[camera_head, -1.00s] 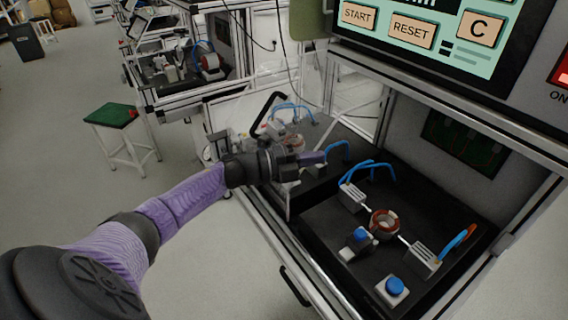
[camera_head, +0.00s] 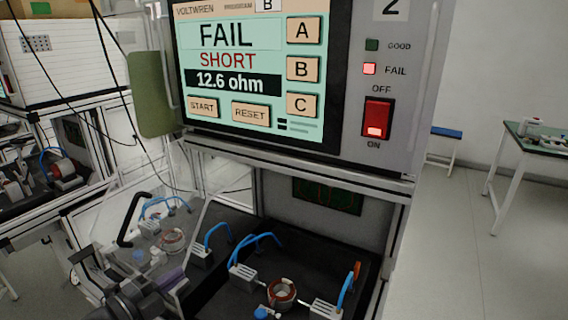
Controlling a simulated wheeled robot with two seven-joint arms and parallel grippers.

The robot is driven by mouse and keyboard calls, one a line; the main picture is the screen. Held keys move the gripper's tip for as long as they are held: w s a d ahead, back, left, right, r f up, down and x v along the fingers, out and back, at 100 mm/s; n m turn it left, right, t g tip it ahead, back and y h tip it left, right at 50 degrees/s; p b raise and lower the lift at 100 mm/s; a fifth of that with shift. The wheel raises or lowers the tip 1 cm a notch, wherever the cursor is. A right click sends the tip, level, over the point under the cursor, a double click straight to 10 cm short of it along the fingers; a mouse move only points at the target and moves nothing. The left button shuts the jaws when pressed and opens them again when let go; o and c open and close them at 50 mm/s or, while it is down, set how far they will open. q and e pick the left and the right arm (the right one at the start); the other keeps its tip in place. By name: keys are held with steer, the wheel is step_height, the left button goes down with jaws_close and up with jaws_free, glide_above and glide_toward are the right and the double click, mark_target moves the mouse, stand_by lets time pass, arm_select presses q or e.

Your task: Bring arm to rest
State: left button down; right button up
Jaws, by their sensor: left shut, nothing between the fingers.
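My left arm and gripper (camera_head: 172,277) show at the bottom left of the head view, dark with a purple part at the fingers. The gripper is shut and empty, in front of the left part of the test bench. A copper-coloured ring-shaped stator (camera_head: 282,292) sits on the black bench plate between two grey clamp blocks, to the right of the gripper and apart from it. My right gripper is out of view.
The tester screen (camera_head: 238,62) reads FAIL, SHORT, 12.6 ohm, and the red FAIL lamp (camera_head: 370,69) is lit. A red power switch (camera_head: 377,118) is beside it. A clear cover with a black handle (camera_head: 132,220) stands left. Open floor lies right.

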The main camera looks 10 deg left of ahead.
arm_select(q)
steer(key=s+d+f+n+g+y, duration=0.1)
steer(key=s+d+f+n+y, duration=0.2)
steer(key=d+f+n+y, duration=0.5)
steer(key=s+d+f+n+g, duration=0.1)
steer(key=s+d+n+g, duration=0.2)
steer(key=s+n+g, duration=0.5)
steer(key=s+d+f+n+g, duration=0.1)
steer(key=s+d+n+g, duration=0.25)
steer(key=s, duration=0.85)
steer(key=s+a+f+g+b, duration=0.1)
steer(key=s+f+g+b, duration=0.15)
steer(key=f, duration=1.95)
steer(key=s+a+f+m+b, duration=0.1)
steer(key=s+a+f, duration=0.1)
steer(key=s+f, duration=0.9)
steer(key=s, duration=0.2)
steer(key=shift+s+a+g+b, duration=0.3)
steer(key=shift+a, duration=0.1)
